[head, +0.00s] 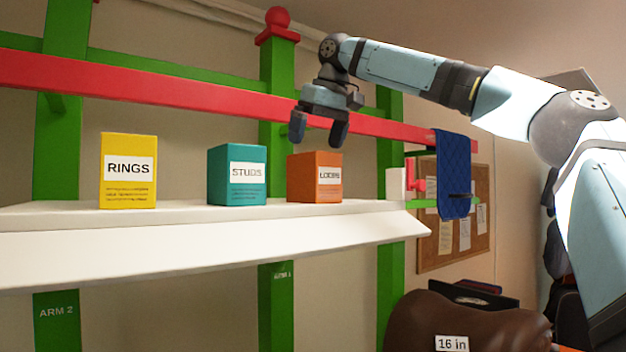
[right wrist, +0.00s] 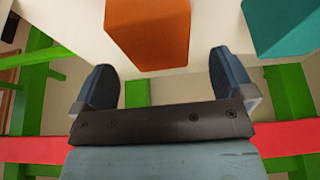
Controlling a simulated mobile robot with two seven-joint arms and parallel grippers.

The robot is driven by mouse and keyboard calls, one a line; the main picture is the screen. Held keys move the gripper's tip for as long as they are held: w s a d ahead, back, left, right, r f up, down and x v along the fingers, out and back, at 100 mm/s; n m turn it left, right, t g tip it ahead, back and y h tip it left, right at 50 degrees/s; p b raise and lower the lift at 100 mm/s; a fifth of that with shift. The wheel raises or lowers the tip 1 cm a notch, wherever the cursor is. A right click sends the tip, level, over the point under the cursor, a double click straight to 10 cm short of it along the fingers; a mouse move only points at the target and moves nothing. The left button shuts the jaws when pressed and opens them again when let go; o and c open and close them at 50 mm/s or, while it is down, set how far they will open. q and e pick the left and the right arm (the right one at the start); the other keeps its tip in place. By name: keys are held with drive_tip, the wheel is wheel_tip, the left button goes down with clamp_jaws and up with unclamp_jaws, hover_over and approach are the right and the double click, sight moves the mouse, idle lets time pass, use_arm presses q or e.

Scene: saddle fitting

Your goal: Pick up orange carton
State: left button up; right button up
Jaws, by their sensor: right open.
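The orange carton (head: 314,184) stands upright on the white shelf (head: 380,206), right of the teal carton (head: 236,176). My right gripper (head: 319,136) is above the orange carton, pointing down, open and empty. In the right wrist view the orange carton (right wrist: 150,32) is ahead of the open fingers (right wrist: 167,85), roughly between them in width and apart from them. The teal carton (right wrist: 283,25) is to its right there. My left gripper is in neither view.
A yellow carton (head: 128,172) stands further left on the shelf. A red rail (head: 200,96) runs behind the shelf across green posts (head: 278,90). A blue quilted cloth (head: 453,175) hangs at right. A brown saddle-like form (head: 465,322) is below.

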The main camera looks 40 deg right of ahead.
sight(312, 166)
drive_tip(key=shift+w+d+f, duration=0.1)
drive_tip(key=shift+w+f, duration=0.7)
drive_tip(key=shift+w, duration=0.05)
drive_tip(key=shift+s+d+f, duration=0.1)
drive_tip(key=shift+s+f, duration=0.1)
drive_tip(key=shift+f, duration=0.1)
drive_tip(key=x, duration=0.2)
drive_tip(key=p+x, duration=0.1)
drive_tip(key=shift+s+f, duration=0.1)
drive_tip(key=shift+f, duration=0.35)
drive_tip(key=shift+w+d+f, duration=0.1)
drive_tip(key=shift+w+f, duration=0.1)
drive_tip(key=shift+w, duration=0.05)
drive_tip(key=shift+s+r, duration=0.2)
drive_tip(key=shift+s, duration=0.2)
drive_tip(key=shift+w+f, duration=0.15)
drive_tip(key=shift+c, duration=1)
drive_tip(key=c, duration=0.9)
drive_tip(key=shift+c, duration=0.2)
